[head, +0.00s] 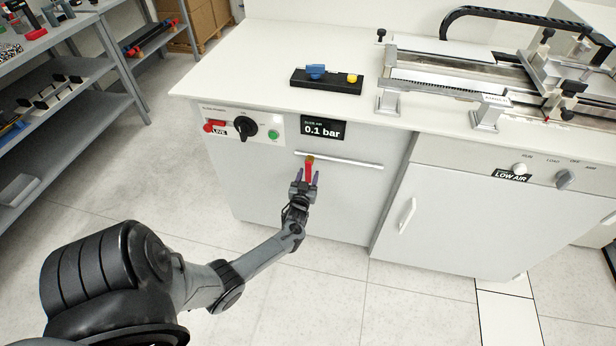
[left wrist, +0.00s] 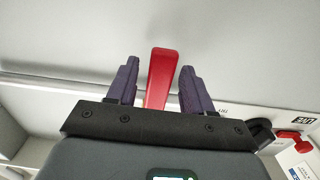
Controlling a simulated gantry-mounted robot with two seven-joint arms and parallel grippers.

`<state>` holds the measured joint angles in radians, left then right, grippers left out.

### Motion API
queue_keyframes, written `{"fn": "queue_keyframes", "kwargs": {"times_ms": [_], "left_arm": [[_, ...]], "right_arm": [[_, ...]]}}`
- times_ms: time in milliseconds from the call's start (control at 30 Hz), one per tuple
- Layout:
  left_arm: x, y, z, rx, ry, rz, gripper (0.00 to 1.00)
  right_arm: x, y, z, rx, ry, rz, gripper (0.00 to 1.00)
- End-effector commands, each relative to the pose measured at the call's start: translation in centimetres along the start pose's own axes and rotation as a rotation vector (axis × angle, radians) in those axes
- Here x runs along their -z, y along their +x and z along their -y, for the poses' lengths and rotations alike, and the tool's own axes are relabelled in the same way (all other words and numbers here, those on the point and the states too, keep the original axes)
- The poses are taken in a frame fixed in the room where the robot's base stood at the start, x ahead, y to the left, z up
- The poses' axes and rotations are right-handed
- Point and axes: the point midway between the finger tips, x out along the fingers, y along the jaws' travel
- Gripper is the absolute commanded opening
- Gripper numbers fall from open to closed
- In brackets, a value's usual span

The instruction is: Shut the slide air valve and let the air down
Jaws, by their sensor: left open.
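In the left wrist view the red lever (left wrist: 160,78) stands between the open fingers (left wrist: 157,85), with a gap to each finger. The air display (head: 323,128) above reads 0.1 bar. My right gripper is not in view.
The panel left of the display has a red switch (head: 214,125) tagged LIVE, a black rotary knob (head: 245,127) and a green button (head: 274,134). Open floor lies in front.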

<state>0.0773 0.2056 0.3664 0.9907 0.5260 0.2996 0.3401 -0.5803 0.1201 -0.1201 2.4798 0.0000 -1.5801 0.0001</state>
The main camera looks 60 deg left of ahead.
Motion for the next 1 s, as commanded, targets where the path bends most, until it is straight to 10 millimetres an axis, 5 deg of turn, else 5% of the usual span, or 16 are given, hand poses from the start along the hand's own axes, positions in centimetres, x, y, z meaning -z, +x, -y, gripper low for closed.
{"fn": "queue_keyframes", "kwargs": {"times_ms": [700, 1000], "left_arm": [[0.0, -9.8, 0.1, 0.0, 0.002, 0.003, 0.51], [0.0, -10.8, 0.1, 0.001, 0.001, 0.001, 0.51]], "right_arm": [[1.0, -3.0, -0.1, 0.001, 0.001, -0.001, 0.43], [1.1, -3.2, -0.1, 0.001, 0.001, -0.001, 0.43]]}}
